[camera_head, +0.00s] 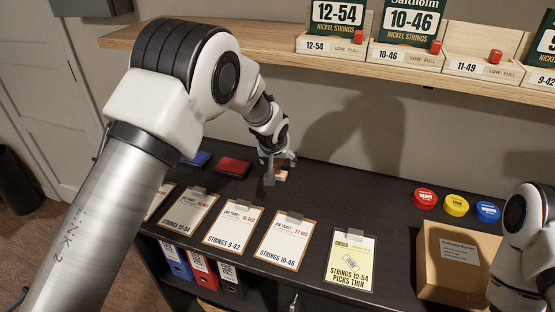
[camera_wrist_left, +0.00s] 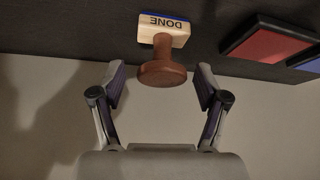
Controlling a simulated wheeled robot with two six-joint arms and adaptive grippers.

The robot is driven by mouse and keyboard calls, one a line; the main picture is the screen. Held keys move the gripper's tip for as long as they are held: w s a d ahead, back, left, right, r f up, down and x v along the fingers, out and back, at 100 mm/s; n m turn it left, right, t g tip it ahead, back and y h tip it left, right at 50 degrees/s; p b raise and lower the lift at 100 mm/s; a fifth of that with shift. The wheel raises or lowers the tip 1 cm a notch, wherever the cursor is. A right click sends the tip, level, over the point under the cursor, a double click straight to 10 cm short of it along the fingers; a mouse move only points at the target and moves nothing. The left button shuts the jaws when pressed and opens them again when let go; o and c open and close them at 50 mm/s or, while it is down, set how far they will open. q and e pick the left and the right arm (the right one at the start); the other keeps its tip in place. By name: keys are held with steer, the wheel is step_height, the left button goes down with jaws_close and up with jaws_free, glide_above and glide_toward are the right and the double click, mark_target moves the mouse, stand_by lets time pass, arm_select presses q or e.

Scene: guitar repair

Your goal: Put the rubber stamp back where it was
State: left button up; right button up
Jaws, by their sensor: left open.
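The rubber stamp (camera_head: 282,176) stands on the dark counter near the wall, right of the red ink pad (camera_head: 233,167). In the left wrist view the stamp (camera_wrist_left: 163,32) shows a pale wood block marked DONE, a blue edge and a round brown handle. My left gripper (camera_head: 274,171) is at the stamp and partly covers it in the head view. In the left wrist view its fingers (camera_wrist_left: 161,82) are spread apart, with the handle's knob in line with the gap between them. The fingers do not visibly touch the handle. My right gripper is out of view.
A blue ink pad (camera_head: 198,158) lies left of the red one. Job-ticket clipboards (camera_head: 231,229) line the front edge, with a yellow order card (camera_head: 350,262) to their right. A cardboard box (camera_head: 455,262) and coloured round tins (camera_head: 456,205) are at right. A wooden shelf (camera_head: 270,47) hangs above.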

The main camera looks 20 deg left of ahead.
arm_select(q)
steer(key=v, duration=1.2)
